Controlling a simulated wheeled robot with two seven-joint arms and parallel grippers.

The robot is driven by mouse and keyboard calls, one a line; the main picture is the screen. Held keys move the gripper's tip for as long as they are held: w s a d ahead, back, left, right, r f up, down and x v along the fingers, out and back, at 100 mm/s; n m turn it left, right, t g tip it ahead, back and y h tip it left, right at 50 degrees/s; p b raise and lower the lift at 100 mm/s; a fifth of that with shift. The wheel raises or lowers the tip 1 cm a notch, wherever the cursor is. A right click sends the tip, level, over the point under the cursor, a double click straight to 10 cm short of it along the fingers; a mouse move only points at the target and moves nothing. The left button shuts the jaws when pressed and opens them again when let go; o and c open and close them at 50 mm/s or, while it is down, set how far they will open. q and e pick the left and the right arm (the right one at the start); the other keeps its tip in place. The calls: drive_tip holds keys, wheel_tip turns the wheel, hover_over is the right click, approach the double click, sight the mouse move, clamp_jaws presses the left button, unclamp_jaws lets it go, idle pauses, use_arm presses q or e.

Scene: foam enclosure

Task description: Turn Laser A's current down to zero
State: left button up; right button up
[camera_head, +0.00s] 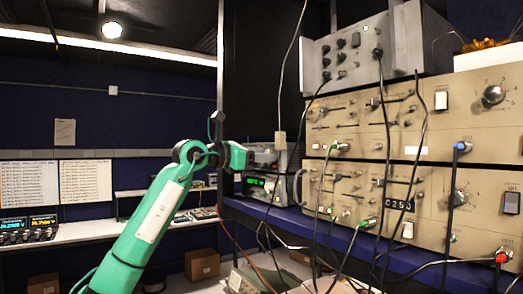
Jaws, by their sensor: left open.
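My left arm, green, comes up from the bottom left. Its gripper (268,155) is open, in front of the end of the instrument rack, and partly blends with the equipment behind it. I see no label that reads Laser A, so I cannot tell which unit it is. A small instrument with a green lit display (256,182) sits on the blue shelf just below the gripper. A unit with a cyan and a yellow display (28,229) and a row of knobs stands on the far left bench. My right gripper is out of view.
Beige rack panels (460,105) with knobs, switches and plugged cables fill the right side. A grey box (375,50) sits on top. Loose cables hang in front of the blue shelf edge (290,220). Cardboard boxes (202,264) are on the floor.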

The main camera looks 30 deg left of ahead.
use_arm(q)
clamp_jaws()
drive_tip(key=shift+n, duration=0.3)
drive_tip(key=shift+n+t+b, duration=0.3)
drive_tip(key=shift+n+b, duration=1.75)
drive_tip(key=shift+n, duration=6.25)
drive_tip(key=shift+y, duration=0.3)
